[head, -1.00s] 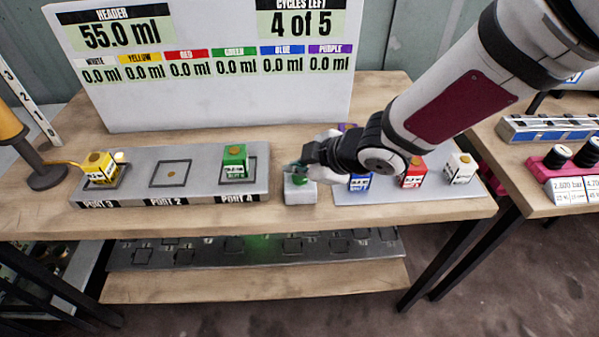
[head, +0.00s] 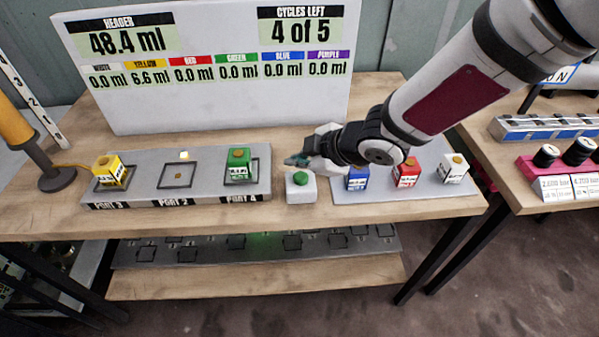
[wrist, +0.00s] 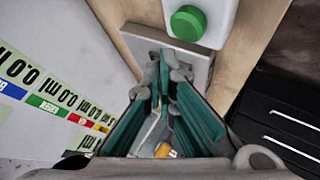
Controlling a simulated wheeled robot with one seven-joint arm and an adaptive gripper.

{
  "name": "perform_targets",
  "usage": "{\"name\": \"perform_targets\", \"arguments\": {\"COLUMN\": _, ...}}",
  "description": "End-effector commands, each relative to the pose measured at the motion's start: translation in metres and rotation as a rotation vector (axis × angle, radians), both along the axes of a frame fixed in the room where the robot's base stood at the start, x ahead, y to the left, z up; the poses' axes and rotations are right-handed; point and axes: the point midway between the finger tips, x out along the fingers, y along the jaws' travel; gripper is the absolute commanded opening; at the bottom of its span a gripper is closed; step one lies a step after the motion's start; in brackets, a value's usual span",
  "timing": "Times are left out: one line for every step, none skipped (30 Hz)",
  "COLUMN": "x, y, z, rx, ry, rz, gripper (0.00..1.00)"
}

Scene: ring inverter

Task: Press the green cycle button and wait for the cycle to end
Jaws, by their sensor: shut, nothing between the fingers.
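The green cycle button (head: 299,178) sits on a small white box (head: 301,191) on the bench, right of the port tray. It also shows at the top of the wrist view (wrist: 188,22). My gripper (head: 292,161) is shut and empty, just behind and above the button, apart from it. The display board (head: 205,105) reads header 48.4 ml, yellow 6.6 ml, the other colours 0.0 ml, and cycles left 4 of 5. The yellow cube (head: 110,172) is at port 3, tilted. The green cube (head: 238,166) is at port 4. Port 2 (head: 178,175) holds no cube.
A blue cube (head: 357,177), a red cube (head: 407,172) and a white cube (head: 454,168) stand on a plate right of the button. A yellow cylinder on a stand (head: 14,125) is at the left. Bare bench lies in front of the port tray.

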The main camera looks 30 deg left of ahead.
Motion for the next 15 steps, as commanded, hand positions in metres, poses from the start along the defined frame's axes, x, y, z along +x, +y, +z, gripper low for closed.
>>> {"name": "perform_targets", "arguments": {"x": -0.002, "y": 0.0, "z": 0.006, "rx": 0.0, "ry": 0.001, "rz": -0.001, "gripper": 0.0}}
{"name": "perform_targets", "arguments": {"x": -0.002, "y": 0.0, "z": 0.008, "rx": 0.0, "ry": 0.0, "rz": 0.0, "gripper": 0.0}}
{"name": "perform_targets", "arguments": {"x": -0.002, "y": 0.0, "z": 0.011, "rx": 0.0, "ry": 0.0, "rz": 0.0, "gripper": 0.0}}
{"name": "perform_targets", "arguments": {"x": -0.002, "y": 0.0, "z": 0.013, "rx": 0.0, "ry": 0.0, "rz": 0.0, "gripper": 0.0}}
{"name": "perform_targets", "arguments": {"x": -0.002, "y": 0.0, "z": 0.015, "rx": 0.001, "ry": 0.0, "rz": 0.001, "gripper": 0.0}}
{"name": "perform_targets", "arguments": {"x": -0.002, "y": 0.0, "z": 0.017, "rx": 0.0, "ry": 0.001, "rz": -0.001, "gripper": 0.0}}
{"name": "perform_targets", "arguments": {"x": -0.002, "y": 0.0, "z": 0.019, "rx": 0.0, "ry": 0.001, "rz": -0.001, "gripper": 0.0}}
{"name": "perform_targets", "arguments": {"x": -0.002, "y": 0.0, "z": 0.02, "rx": 0.0, "ry": 0.001, "rz": -0.001, "gripper": 0.0}}
{"name": "perform_targets", "arguments": {"x": -0.002, "y": 0.0, "z": 0.023, "rx": 0.0, "ry": 0.001, "rz": -0.001, "gripper": 0.0}}
{"name": "perform_targets", "arguments": {"x": -0.002, "y": 0.0, "z": 0.024, "rx": 0.0, "ry": 0.001, "rz": -0.001, "gripper": 0.0}}
{"name": "perform_targets", "arguments": {"x": -0.002, "y": 0.0, "z": 0.026, "rx": 0.0, "ry": 0.001, "rz": -0.001, "gripper": 0.0}}
{"name": "perform_targets", "arguments": {"x": -0.002, "y": 0.0, "z": 0.028, "rx": 0.0, "ry": 0.001, "rz": -0.001, "gripper": 0.0}}
{"name": "perform_targets", "arguments": {"x": -0.002, "y": 0.0, "z": 0.03, "rx": 0.0, "ry": 0.001, "rz": -0.001, "gripper": 0.0}}
{"name": "perform_targets", "arguments": {"x": -0.002, "y": 0.0, "z": 0.032, "rx": 0.0, "ry": 0.001, "rz": -0.001, "gripper": 0.0}}
{"name": "perform_targets", "arguments": {"x": -0.002, "y": 0.0, "z": 0.034, "rx": 0.0, "ry": 0.001, "rz": -0.001, "gripper": 0.0}}
